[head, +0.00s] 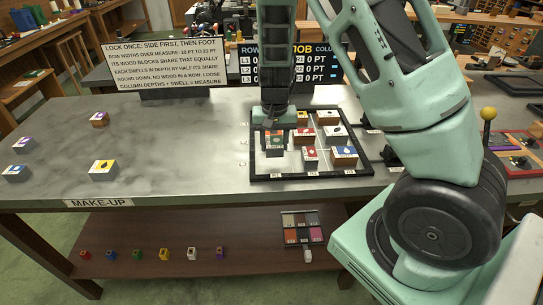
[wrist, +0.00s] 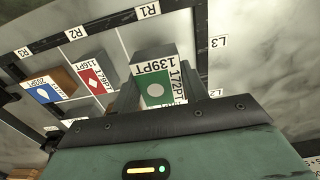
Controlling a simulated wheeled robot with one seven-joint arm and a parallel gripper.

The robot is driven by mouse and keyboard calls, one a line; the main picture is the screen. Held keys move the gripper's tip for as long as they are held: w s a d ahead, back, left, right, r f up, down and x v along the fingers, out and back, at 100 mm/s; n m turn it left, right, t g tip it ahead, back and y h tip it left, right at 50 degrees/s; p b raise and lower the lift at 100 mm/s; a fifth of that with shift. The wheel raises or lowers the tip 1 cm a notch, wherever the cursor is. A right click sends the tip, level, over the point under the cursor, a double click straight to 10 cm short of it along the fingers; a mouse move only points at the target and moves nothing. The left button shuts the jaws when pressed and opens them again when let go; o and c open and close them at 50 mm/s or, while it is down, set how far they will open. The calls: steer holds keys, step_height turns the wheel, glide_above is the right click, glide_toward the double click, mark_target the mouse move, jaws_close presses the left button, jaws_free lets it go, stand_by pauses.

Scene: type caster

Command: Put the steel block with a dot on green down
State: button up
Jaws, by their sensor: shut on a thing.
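The steel block with a white dot on green (head: 275,141) is between the fingers of my gripper (head: 273,149), at the left part of the black frame (head: 255,160) on the grey table. In the wrist view the block (wrist: 154,86) shows its green face with the dot and labels 139PT and 172PT. The fingers of my gripper (wrist: 155,97) are shut on its sides. Its underside is hidden, so I cannot tell whether it touches the frame's floor.
Inside the frame, a red-diamond block (head: 310,156) and a blue-faced block (head: 344,155) stand to the right, with several others behind. A yellow-faced block (head: 103,170) and several more lie loose on the left table. A sign (head: 165,63) stands at the back.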

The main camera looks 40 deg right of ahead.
mark_target(274, 163)
steer(key=shift+f, duration=2.35)
steer(key=shift+f, duration=0.1)
steer(key=o, duration=1.1)
steer(key=shift+o, duration=0.2)
